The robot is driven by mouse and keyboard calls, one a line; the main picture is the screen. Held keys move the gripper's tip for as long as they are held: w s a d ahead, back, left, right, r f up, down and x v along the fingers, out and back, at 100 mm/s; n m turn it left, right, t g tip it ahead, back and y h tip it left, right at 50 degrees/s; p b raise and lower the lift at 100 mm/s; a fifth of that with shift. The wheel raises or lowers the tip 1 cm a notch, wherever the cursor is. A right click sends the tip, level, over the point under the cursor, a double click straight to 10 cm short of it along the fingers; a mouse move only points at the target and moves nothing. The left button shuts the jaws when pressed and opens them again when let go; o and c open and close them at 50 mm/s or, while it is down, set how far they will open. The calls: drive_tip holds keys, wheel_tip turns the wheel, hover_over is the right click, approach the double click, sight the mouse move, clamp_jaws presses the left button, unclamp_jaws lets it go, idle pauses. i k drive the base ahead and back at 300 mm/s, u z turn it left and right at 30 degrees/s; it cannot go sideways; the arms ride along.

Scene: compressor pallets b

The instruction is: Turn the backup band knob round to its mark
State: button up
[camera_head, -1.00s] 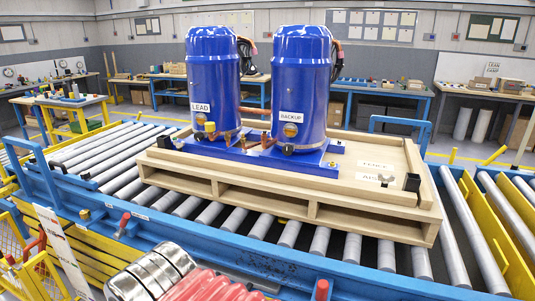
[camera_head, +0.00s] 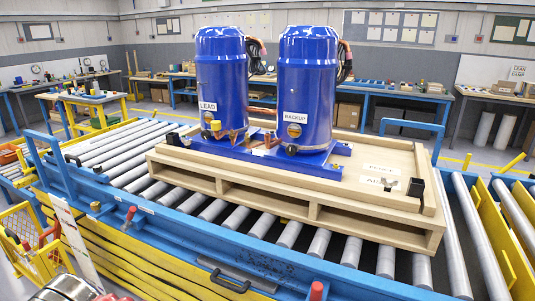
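The blue compressor labelled BACKUP (camera_head: 305,75) stands upright on a blue base on the wooden pallet (camera_head: 250,204). Low on its front, under the label, is a small round amber disc (camera_head: 294,130). A small dark round fitting (camera_head: 291,150) sits at its foot. I cannot tell which of these is the band knob, and no mark can be made out. The blue compressor labelled LEAD (camera_head: 221,72) stands to its left, with a yellow fitting (camera_head: 215,126) low on its front. My gripper is not in view.
The pallet lies on a roller conveyor with a blue side rail (camera_head: 200,246) nearest me. A blue hoop (camera_head: 411,125) rises behind the pallet's right end. A black clamp (camera_head: 416,187) and wing nut (camera_head: 389,185) sit on its right deck. Yellow barriers flank the conveyor.

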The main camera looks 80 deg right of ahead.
sight(291, 149)
drive_tip(key=u, duration=0.75)
drive_tip(key=k, duration=1)
drive_tip(key=z, duration=0.85)
drive_tip(key=i, duration=1)
drive_tip(key=z, duration=0.05)
